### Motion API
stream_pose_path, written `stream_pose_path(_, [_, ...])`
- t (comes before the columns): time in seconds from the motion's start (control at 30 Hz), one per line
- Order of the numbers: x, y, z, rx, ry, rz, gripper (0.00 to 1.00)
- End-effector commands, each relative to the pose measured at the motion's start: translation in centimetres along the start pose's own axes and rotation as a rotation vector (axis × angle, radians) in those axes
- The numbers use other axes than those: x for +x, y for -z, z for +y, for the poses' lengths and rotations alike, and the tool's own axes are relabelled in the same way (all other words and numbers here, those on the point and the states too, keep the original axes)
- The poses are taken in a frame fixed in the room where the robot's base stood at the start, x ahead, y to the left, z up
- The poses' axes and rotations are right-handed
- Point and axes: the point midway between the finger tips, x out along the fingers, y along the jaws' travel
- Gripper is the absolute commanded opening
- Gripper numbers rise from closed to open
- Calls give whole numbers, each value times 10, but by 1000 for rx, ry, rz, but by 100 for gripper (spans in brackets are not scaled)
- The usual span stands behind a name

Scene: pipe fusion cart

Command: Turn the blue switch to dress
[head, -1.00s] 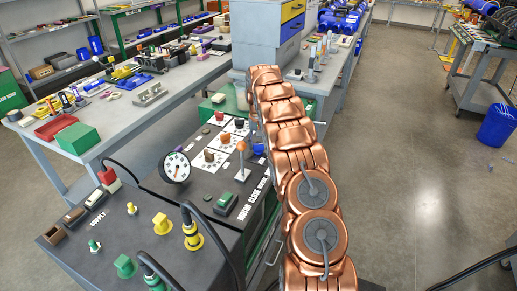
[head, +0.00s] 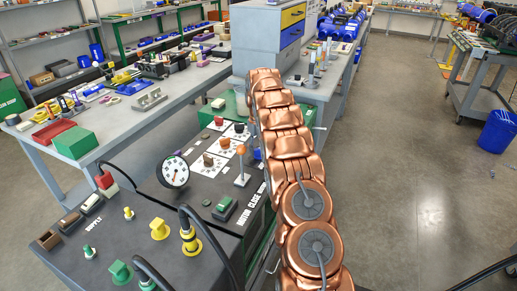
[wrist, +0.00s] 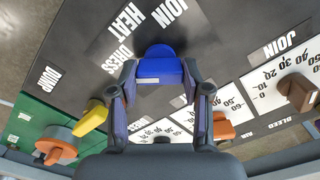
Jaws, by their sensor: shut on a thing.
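The blue switch (wrist: 160,68) is in the upper middle of the wrist view, with a pale stripe along its near side. Labels reading HEAT, JOIN and DRESS are printed on the dark panel (wrist: 215,30) around its far and left sides. My gripper (wrist: 160,84) has one finger on each side of the switch and is shut on it. In the head view, a small part of the blue switch (head: 257,153) shows beside my copper arm, which hides my gripper.
In the wrist view, a yellow lever (wrist: 91,117) and an orange knob (wrist: 57,146) are at left. Another orange knob (wrist: 223,128) and a brown knob (wrist: 298,91) are at right. In the head view, a gauge (head: 174,171) and a lever (head: 241,166) stand on the cart.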

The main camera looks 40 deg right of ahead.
Motion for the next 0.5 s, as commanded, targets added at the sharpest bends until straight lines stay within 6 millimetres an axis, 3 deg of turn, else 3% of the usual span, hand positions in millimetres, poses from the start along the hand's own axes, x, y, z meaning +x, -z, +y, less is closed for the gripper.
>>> stream_pose_path(0.13, [0,0,-1,-2,0,-1,13])
stream_pose_path(0.17, [0,0,-1,-2,0,-1,49])
stream_pose_path(0.4, [0,0,0,-1,0,0,73])
stream_pose_path(0.5, [0,0,0,0,0,0,73])
